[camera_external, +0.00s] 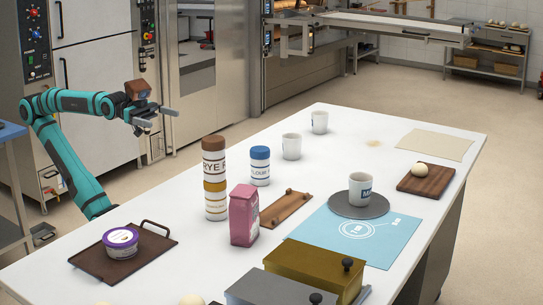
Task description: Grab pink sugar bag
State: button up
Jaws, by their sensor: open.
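The pink sugar bag (244,215) stands upright on the white table (330,187), just right of the tall rye canister (214,178) and left of a small wooden tray with pegs (285,208). My gripper (157,120) is at the upper left, above and beyond the table's left edge. It is open and empty, with its fingers pointing right. It is well apart from the bag, which is lower and to the right in the picture. The bag's front and one side show; its far side is hidden.
A blue-lidded jar (260,166) and white mugs (291,146) stand behind the bag. A brown tray (95,262) holds a purple-lidded tub (121,241). Gold (318,268) and grey (275,290) lidded boxes sit in front. A blue mat (330,244) lies right.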

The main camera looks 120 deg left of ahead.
notch_tip(320, 180, up, 8)
jog(key=n+g+y, duration=0.1)
jog(key=n+g, duration=0.2)
jog(key=g, duration=1)
send_over(238, 188)
jog(key=s+d, duration=0.1)
jog(key=s, duration=0.4)
notch_tip(238, 188, down, 6)
jog(key=x, duration=1.1)
jog(key=shift+w+d+f, duration=0.1)
jog(key=shift+w+f, duration=0.1)
jog(key=shift+w, duration=0.1)
jog(key=shift+w+d+x, duration=0.1)
jog(key=shift+x, duration=1.2)
jog(key=shift+w+d+x, duration=0.1)
jog(key=shift+x, duration=1.25)
jog(key=shift+r, duration=0.2)
jog(key=c, duration=1.8)
